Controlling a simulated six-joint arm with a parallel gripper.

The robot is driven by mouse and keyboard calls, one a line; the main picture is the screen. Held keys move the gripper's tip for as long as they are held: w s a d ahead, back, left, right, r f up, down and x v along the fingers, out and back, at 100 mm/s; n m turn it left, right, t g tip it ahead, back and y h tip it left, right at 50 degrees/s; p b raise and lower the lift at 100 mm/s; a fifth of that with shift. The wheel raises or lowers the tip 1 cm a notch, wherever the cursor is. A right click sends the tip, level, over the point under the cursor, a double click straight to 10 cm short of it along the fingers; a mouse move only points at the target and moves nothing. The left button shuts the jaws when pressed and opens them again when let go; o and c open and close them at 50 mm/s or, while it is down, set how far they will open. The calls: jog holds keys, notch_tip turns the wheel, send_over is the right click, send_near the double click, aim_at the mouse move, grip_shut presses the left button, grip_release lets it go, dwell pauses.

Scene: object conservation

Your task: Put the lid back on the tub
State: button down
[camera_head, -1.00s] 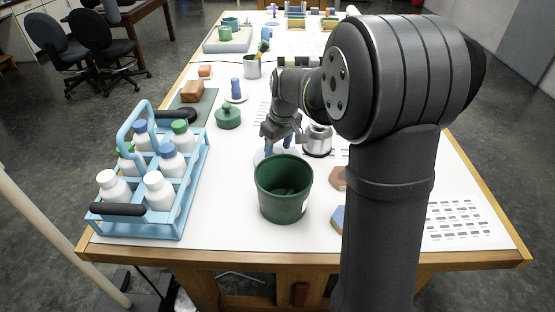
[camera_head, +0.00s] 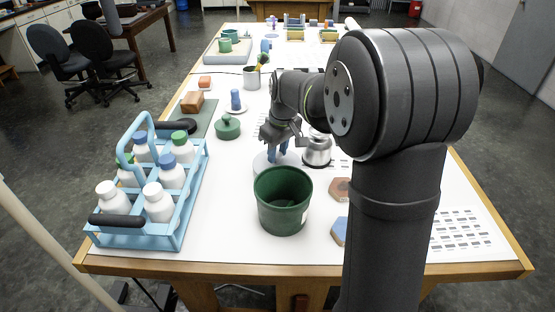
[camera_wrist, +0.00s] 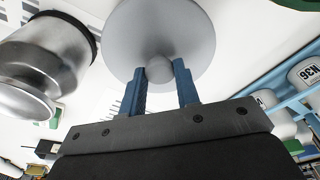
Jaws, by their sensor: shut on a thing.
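The green tub (camera_head: 284,205) stands upright and open-topped near the front middle of the table in the head view. A pale grey round lid (camera_wrist: 160,25) with a small knob shows in the wrist view. My gripper (camera_wrist: 160,80) is shut on the knob, one blue finger on each side. In the head view my gripper (camera_head: 277,152) is just behind the tub, and part of the pale lid (camera_head: 264,164) shows beneath it. I cannot tell whether the lid touches the table. A smaller green knobbed lid (camera_head: 228,127) lies farther back to the left.
A silver metal vessel (camera_head: 317,150) stands close right of my gripper; it also shows in the wrist view (camera_wrist: 38,65). A blue rack (camera_head: 180,222) with several bottles stands left. Hexagonal blocks (camera_head: 340,188) lie right of the tub. White table (camera_head: 225,235) is clear between rack and tub.

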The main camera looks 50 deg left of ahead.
aim_at(277, 155)
notch_tip(277, 155, up, 6)
jog(key=shift+r, duration=0.25)
jog(key=s+d+r+m, duration=0.3)
jog(key=s+d+r, duration=0.6)
jog(key=d, duration=0.4)
jog(key=shift+t, duration=0.3)
jog(key=shift+s+a+f, duration=0.1)
jog(key=shift+s+f, duration=0.1)
jog(key=shift+f, duration=0.75)
jog(key=shift+s+a+f, duration=0.1)
jog(key=shift+s+f, duration=0.05)
jog(key=shift+f, duration=0.8)
jog(key=shift+s+f, duration=0.2)
jog(key=shift+f, duration=0.75)
jog(key=shift+f, duration=0.2)
jog(key=c, duration=0.5)
grip_release()
jog(key=shift+r, duration=0.1)
